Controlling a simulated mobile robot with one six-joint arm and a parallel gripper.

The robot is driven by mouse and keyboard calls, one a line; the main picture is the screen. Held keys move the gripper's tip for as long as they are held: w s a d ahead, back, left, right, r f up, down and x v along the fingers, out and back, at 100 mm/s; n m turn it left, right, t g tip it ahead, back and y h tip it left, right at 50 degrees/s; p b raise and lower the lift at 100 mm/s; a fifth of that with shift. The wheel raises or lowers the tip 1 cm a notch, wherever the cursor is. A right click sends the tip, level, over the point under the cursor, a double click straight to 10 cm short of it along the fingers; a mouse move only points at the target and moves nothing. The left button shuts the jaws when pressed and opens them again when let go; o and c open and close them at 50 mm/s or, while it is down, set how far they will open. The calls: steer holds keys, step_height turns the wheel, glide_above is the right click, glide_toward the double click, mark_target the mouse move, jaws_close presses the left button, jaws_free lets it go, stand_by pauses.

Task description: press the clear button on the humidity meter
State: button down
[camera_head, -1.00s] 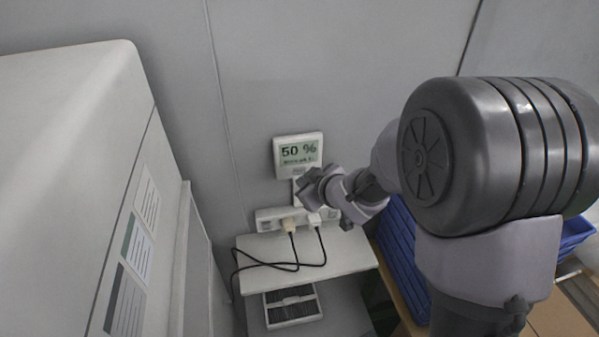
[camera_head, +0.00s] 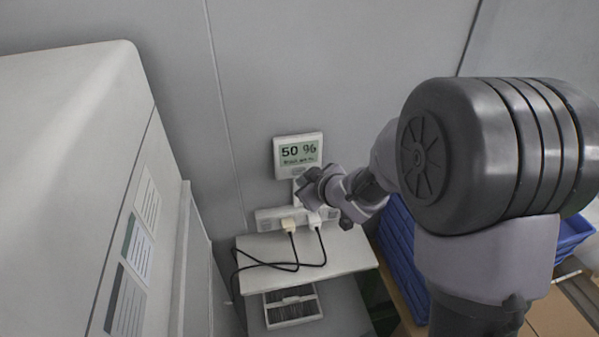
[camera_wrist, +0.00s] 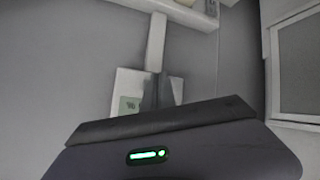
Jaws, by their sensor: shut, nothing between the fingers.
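The humidity meter (camera_head: 298,153) is a white box on the grey wall, and its display reads 50 %. Smaller text under the number is too blurred to read. My gripper (camera_head: 306,188) is just below the meter's lower right in the head view. In the wrist view, the meter (camera_wrist: 119,84) appears upside down, with part of its green display showing. My shut, empty gripper fingers (camera_wrist: 158,80) overlap the meter there and hide part of its face. I cannot tell whether they touch it. The clear button cannot be made out.
A white conduit (camera_wrist: 156,40) runs from the meter to a socket strip (camera_head: 268,217) with two plugs and black cables. A white shelf (camera_head: 345,255) is beneath it. A large white cabinet (camera_head: 60,150) stands left. Blue crates (camera_head: 398,240) are at right.

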steer(key=shift+w+a, duration=0.1)
steer(key=shift+w, duration=0.25)
steer(key=shift+w, duration=0.3)
stand_by(0.5)
steer(key=shift+s, duration=0.75)
steer(key=s, duration=0.2)
steer(key=s+d+b, duration=0.1)
steer(key=s, duration=0.2)
steer(key=shift+d+b, duration=0.1)
steer(key=shift+b, duration=0.2)
steer(key=shift+w, duration=0.1)
stand_by(0.4)
